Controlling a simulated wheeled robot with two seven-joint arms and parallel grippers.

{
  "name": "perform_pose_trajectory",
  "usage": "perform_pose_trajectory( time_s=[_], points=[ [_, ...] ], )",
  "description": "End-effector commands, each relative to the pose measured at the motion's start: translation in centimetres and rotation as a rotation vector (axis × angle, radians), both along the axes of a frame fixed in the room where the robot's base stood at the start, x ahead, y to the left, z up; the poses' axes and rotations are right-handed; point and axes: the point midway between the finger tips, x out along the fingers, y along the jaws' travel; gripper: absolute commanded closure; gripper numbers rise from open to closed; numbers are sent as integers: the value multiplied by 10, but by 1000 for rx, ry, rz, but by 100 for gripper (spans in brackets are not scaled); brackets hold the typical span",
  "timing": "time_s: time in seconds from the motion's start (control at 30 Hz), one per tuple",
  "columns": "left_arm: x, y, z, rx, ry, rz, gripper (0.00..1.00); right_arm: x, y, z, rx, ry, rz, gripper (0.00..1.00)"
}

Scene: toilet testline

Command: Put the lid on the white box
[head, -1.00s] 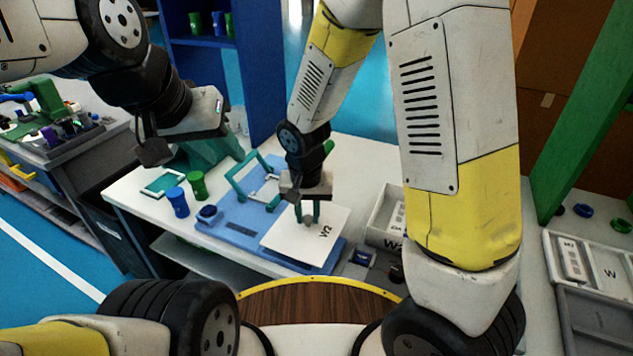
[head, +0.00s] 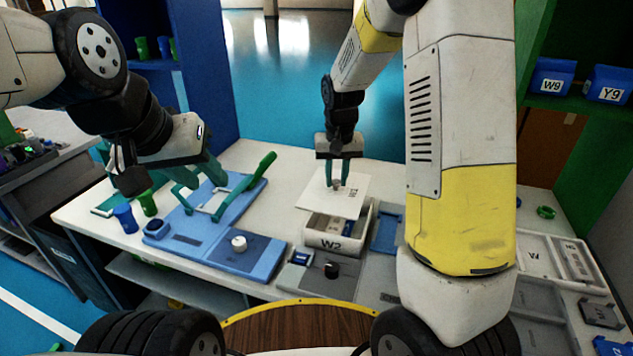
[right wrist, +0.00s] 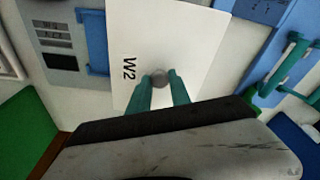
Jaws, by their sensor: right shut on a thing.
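The white lid (head: 322,199), marked W2, hangs roughly level from my right gripper (head: 337,182). The teal fingers are shut on its round grey knob, which also shows in the right wrist view (right wrist: 160,77).
A blue fixture (head: 192,243) with a teal handle (head: 245,188) and a white knob (head: 239,242) lies left of the box. A blue cup (head: 125,218) and a green cup (head: 146,203) stand further left. Grey trays (head: 540,285) lie at the right.

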Motion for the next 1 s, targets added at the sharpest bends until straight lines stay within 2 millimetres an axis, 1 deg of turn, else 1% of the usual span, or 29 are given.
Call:
perform_pose_trajectory(
  time_s=[0.1,0.27,0.47,0.8,1.0],
  points=[
    [0,0,0,0,0,0,64,6,-9,5,2,-2,4,100],
    [0,0,0,0,0,0,64,8,-11,2,3,0,8,100],
    [0,0,0,0,0,0,64,8,-11,-14,2,0,7,100],
    [0,0,0,0,0,0,64,8,-11,-47,2,0,6,100],
    [0,0,0,0,0,0,64,8,-11,-59,3,-1,7,100]
  ],
)
